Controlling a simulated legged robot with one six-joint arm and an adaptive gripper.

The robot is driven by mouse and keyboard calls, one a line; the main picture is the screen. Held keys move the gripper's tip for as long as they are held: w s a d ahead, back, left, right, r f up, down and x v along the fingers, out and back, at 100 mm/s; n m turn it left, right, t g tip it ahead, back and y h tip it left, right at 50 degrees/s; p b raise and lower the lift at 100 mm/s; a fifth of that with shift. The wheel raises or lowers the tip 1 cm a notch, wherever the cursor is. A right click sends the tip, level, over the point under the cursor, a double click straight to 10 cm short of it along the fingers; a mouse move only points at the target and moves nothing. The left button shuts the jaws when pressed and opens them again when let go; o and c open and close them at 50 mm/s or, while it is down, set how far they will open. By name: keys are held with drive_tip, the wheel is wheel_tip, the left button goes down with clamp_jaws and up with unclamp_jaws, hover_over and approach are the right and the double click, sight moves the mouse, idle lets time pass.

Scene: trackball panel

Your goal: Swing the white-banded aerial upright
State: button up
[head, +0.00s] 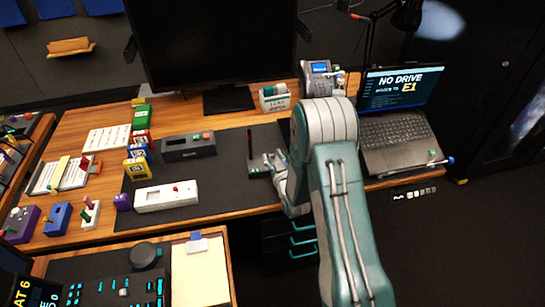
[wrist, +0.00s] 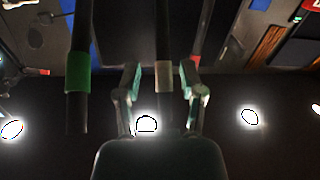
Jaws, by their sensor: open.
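In the wrist view, the white-banded aerial (wrist: 164,75) is a dark rod with a pale band, seen between the two open fingers of my gripper (wrist: 160,68). I cannot tell whether either finger touches it, or how far it tilts. A thicker-looking dark rod with a green band (wrist: 77,80) hangs in view left of the fingers. In the head view, my gripper (head: 271,162) is low over the dark mat, just right of a small green-marked unit (head: 258,172) with an upright dark rod with a red mark (head: 249,145). The white-banded aerial is not distinguishable there.
A grey box with buttons (head: 189,146) and a white switch box (head: 166,196) lie left on the mat. A laptop (head: 400,120) stands right of my arm. A telephone-like device (head: 318,80) and a labelled holder (head: 275,100) stand behind. The mat between is partly clear.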

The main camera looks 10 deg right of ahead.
clamp_jaws()
drive_tip(key=shift+a, duration=0.25)
